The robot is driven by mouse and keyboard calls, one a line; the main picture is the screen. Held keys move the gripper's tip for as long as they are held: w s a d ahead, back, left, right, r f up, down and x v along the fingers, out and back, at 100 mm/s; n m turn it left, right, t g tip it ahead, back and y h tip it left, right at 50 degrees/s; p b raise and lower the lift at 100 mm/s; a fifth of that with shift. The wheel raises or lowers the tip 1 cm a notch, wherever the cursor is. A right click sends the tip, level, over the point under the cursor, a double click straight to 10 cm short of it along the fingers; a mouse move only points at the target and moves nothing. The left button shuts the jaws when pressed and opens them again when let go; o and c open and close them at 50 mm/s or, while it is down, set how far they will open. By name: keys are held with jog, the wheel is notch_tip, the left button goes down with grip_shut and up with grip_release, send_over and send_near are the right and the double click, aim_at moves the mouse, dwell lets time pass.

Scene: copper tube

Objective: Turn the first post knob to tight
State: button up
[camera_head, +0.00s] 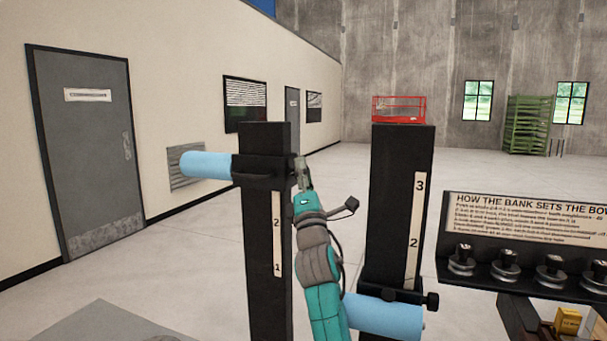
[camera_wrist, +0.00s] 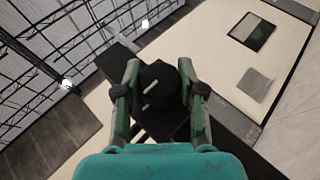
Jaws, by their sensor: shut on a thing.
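The left black post (camera_head: 266,250) stands upright with a scale strip marked 1 and 2. Its black collar (camera_head: 255,170) sits near the top, with a light blue cylinder (camera_head: 205,165) sticking out to the left. My gripper (camera_head: 301,172) is at the right side of this collar and hides most of its knob in the head view. In the wrist view, my gripper (camera_wrist: 160,95) is shut on a round black knob (camera_wrist: 157,80) with pale marks on its face. The right black post (camera_head: 395,200) has a low collar with its own black knob (camera_head: 431,301), untouched.
A red basket-like frame (camera_head: 398,109) shows behind the right post. Floor behind is open.

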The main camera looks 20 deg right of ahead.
jog(key=shift+m, duration=0.3)
jog(key=m+g, duration=0.1)
jog(key=g, duration=0.1)
jog(key=m+g+h, duration=0.1)
jog(key=m+g, duration=0.1)
jog(key=shift+r+g+h, duration=0.2)
jog(key=shift+g+h, duration=0.1)
jog(key=shift+g, duration=0.1)
jog(key=m+g, duration=0.1)
jog(key=g, duration=0.1)
jog(key=m+g, duration=0.1)
jog(key=g, duration=0.2)
jog(key=shift+m+y, duration=0.3)
jog(key=shift+y, duration=0.1)
jog(key=m+g+y, duration=0.1)
jog(key=g, duration=0.3)
jog(key=m+g+y, duration=0.1)
jog(key=g+y, duration=0.1)
jog(key=g, duration=0.1)
jog(key=shift+f+g+y, duration=0.1)
jog(key=shift+g+y, duration=0.2)
jog(key=shift+g, duration=0.1)
jog(key=o, duration=1.2)
jog(key=shift+w+f, duration=0.1)
jog(key=shift+c, duration=0.2)
